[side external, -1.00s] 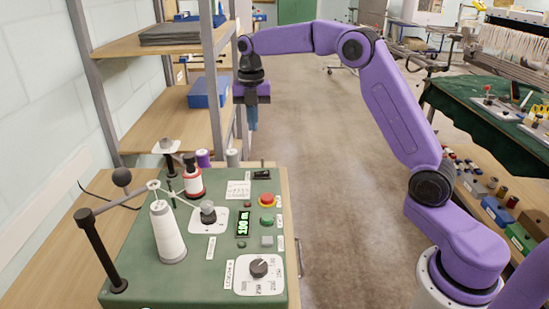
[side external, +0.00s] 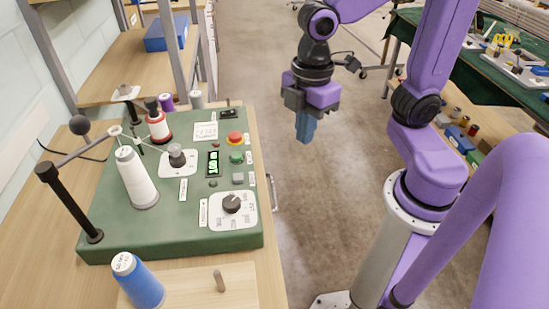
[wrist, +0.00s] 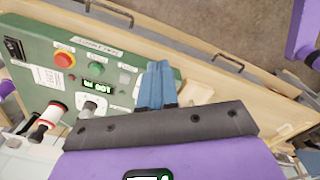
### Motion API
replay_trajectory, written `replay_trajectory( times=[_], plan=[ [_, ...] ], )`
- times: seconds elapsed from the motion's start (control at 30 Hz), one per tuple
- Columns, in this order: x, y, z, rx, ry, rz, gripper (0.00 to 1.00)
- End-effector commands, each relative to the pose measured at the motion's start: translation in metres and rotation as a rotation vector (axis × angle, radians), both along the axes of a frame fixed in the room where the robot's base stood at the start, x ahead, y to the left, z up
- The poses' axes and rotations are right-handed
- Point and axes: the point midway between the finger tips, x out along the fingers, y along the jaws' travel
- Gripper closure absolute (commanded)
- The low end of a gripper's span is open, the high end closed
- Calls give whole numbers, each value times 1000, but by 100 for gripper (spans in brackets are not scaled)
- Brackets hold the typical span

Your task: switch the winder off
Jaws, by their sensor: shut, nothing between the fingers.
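The winder (side external: 100,215) is a green box on the wooden bench. Its top carries a red button (side external: 234,138), a green button (side external: 236,157), a grey square button (side external: 238,178), a lit green display (side external: 213,163) and a dial (side external: 232,203). A black switch (side external: 229,112) sits at its far right corner. In the wrist view the red button (wrist: 64,59) and the switch (wrist: 14,48) are at the left. My gripper (side external: 306,138), with blue fingers, is shut and empty, to the right of the winder above the floor. Its fingers also show in the wrist view (wrist: 157,70).
A white cone (side external: 136,180), a red-and-white spool (side external: 157,125) and a black post with an arm (side external: 70,205) stand on the winder. A blue cone (side external: 137,283) and a wooden peg (side external: 219,281) are in front.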

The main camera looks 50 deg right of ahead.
Motion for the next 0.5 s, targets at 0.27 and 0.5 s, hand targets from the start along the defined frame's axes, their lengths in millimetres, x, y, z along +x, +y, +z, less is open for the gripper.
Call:
replay_trajectory(
  times=[0.27, 0.5],
  plan=[
    [-68, -33, -23, 10, 6, -215, 100],
    [-59, -27, -19, 10, 8, -277, 47]
  ],
)
